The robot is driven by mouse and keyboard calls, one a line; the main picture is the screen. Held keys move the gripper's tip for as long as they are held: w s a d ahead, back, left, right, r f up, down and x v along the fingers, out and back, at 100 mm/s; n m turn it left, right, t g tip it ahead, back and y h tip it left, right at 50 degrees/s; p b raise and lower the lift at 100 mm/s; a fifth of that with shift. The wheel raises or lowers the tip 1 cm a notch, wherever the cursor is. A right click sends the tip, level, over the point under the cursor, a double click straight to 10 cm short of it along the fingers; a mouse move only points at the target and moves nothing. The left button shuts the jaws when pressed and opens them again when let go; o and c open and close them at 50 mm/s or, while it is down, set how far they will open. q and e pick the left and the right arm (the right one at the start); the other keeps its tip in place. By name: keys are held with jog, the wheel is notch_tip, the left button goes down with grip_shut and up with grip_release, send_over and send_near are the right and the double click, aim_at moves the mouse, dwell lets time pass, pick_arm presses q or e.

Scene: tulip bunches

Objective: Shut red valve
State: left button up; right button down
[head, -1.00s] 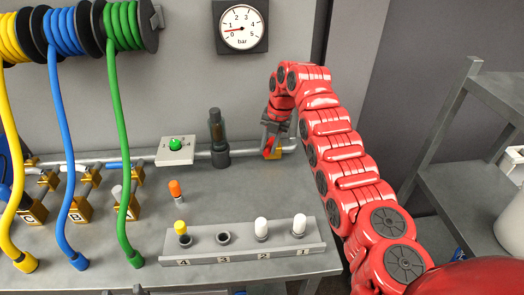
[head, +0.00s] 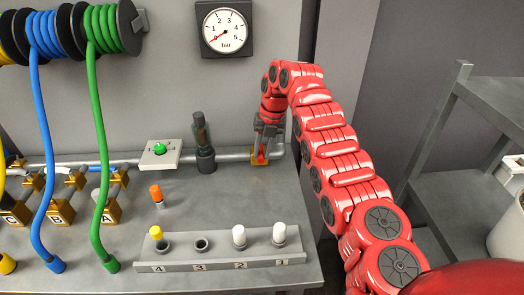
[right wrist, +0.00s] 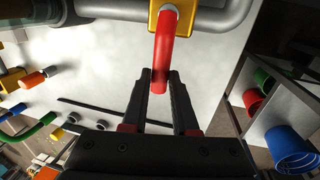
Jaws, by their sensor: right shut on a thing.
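The red valve has a red handle (head: 261,154) on a brass-yellow body (head: 256,162), at the right end of the grey pipe by the wall. My right gripper (head: 262,148) reaches down to it from above. In the right wrist view the red handle (right wrist: 162,50) comes off the yellow body (right wrist: 178,8) and runs between the two dark fingers of my right gripper (right wrist: 159,76), which are shut on it. In the head view the fingers partly cover the handle. My left gripper is not in view.
A pressure gauge (head: 224,29) on the wall has its needle near 0. A green-lit box (head: 160,153) and a dark cylinder (head: 205,155) stand along the pipe. A rack (head: 215,254) with white and yellow-topped pegs is in front. Grey shelves (head: 456,130) stand right.

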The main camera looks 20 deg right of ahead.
jog(key=c, duration=0.7)
grip_release()
jog(key=shift+d, duration=0.1)
jog(key=shift+r, duration=0.3)
jog(key=shift+d+r, duration=0.25)
jog(key=shift+r, duration=1)
notch_tip(320, 180, up, 14)
jog(key=p, duration=1.2)
send_over(262, 153)
jog(key=s+d, duration=0.1)
jog(key=d, duration=0.2)
jog(key=shift+s+d, duration=0.1)
jog(key=shift+d, duration=0.05)
